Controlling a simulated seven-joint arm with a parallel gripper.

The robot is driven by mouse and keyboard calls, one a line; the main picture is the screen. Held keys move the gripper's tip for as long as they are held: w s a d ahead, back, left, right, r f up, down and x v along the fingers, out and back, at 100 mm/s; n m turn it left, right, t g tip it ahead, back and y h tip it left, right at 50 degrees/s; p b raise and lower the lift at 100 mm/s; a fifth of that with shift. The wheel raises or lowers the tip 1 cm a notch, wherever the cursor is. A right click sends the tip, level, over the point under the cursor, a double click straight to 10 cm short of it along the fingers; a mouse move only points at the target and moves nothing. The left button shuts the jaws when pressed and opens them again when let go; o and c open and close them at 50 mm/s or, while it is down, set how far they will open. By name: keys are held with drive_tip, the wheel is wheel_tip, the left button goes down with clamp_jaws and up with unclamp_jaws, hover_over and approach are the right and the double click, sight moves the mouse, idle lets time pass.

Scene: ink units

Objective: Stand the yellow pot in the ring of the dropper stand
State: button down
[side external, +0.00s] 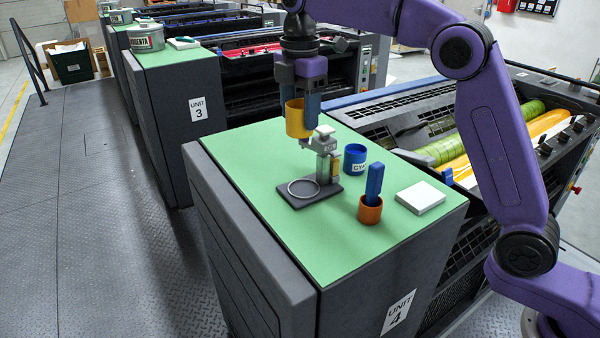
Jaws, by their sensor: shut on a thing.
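My gripper (300,98) points down above the green top of unit 4 and is shut on the yellow pot (298,122). The pot is upright and in the air, close to the upper part of the dropper stand. The dropper stand (324,155) is grey, with a column and a dark base plate (300,200). Its pale ring (303,188) lies low over the base plate and looks empty. The pot is above and slightly behind the ring in the picture; I cannot tell whether it touches the stand's head.
A blue pot (355,160) stands right of the stand. An orange pot (369,211) holding an upright blue stick (375,182) stands in front of it. A white block (421,197) lies further right. The green top (245,160) is clear on the left.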

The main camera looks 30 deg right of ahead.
wheel_tip(320, 180, down, 14)
idle(0.6)
drive_tip(key=shift+f, duration=0.15)
drive_tip(key=shift+c, duration=1.5)
unclamp_jaws()
wheel_tip(320, 180, up, 12)
drive_tip(key=shift+r, duration=0.15)
